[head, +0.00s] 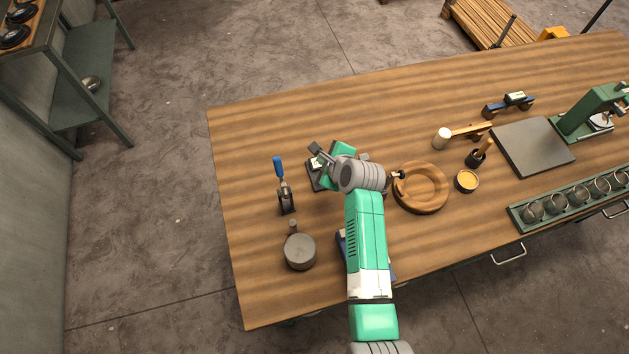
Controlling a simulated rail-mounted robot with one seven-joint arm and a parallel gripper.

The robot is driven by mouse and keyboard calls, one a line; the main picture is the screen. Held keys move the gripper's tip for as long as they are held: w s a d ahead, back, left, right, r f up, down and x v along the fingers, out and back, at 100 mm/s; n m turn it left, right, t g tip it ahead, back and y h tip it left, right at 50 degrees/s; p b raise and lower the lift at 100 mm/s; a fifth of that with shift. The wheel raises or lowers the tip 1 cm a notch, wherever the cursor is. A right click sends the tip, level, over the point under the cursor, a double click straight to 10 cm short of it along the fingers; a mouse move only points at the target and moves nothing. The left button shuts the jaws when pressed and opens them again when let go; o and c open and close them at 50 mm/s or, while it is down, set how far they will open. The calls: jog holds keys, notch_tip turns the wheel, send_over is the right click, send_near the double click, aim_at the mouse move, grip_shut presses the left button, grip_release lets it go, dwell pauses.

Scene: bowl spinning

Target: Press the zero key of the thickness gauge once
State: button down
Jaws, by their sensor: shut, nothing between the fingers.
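My arm reaches over the wooden table, and my gripper (318,152) is at its far end, left of the green wrist. The gripper is small here and its fingers look closed, with nothing seen between them. A dark flat device (316,178) with a pale patch lies right under and beside the gripper, partly hidden by it. I cannot tell for sure that it is the thickness gauge, and no zero key can be made out. A dark blue device with a pale display (514,98) lies at the back right, well apart from the gripper. Contact under the gripper cannot be judged.
A blue-handled clamp (281,180) and a grey round pot (299,251) stand left of my arm. The table's (245,150) back left is clear.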

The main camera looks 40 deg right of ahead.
dwell(0.3)
notch_tip(320, 180, down, 8)
jog(key=b, duration=0.8)
jog(key=shift+f, duration=0.4)
jog(key=shift+f, duration=0.15)
dwell(1.2)
jog(key=shift+f, duration=0.25)
jog(key=shift+f+b, duration=0.45)
dwell(0.6)
jog(key=shift+r, duration=0.15)
jog(key=shift+r+p, duration=0.75)
jog(key=shift+p, duration=0.25)
